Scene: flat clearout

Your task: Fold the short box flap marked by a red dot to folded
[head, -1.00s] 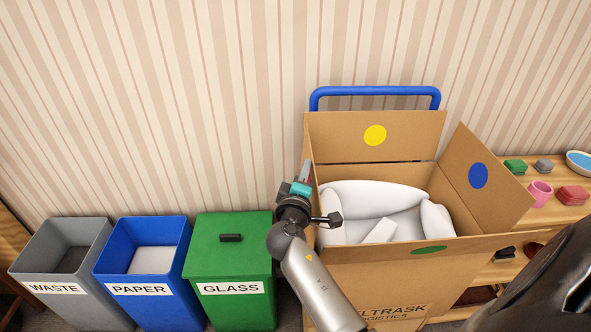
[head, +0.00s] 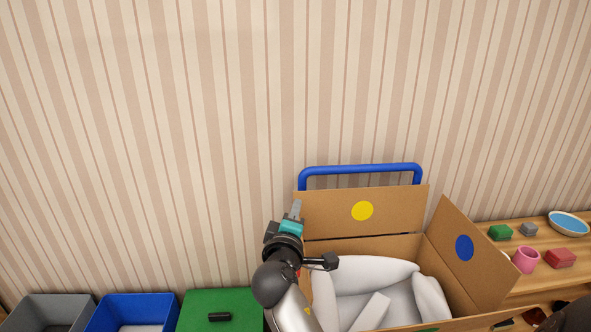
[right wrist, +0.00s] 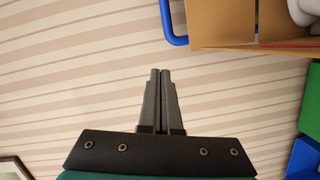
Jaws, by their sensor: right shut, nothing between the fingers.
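The open cardboard box (head: 385,249) stands at the lower right in the head view. Its back flap with a yellow dot (head: 362,211) stands up, and its right flap with a blue dot (head: 464,248) leans outward. The red-dot flap is not clearly seen; the box's left side is mostly behind my right arm. A thin red streak (right wrist: 290,44) shows on the cardboard edge in the right wrist view. My right gripper (head: 296,208) is shut and empty, pointing up beside the box's back left corner. Its closed fingers (right wrist: 160,75) show in the wrist view. My left gripper is not in view.
A blue handle bar (head: 360,169) rises behind the box near the striped wall. A white armchair (head: 375,275) fills the box. Grey (head: 45,300), blue (head: 130,298) and green (head: 222,297) bins stand left. A wooden shelf (head: 550,276) with small items is right.

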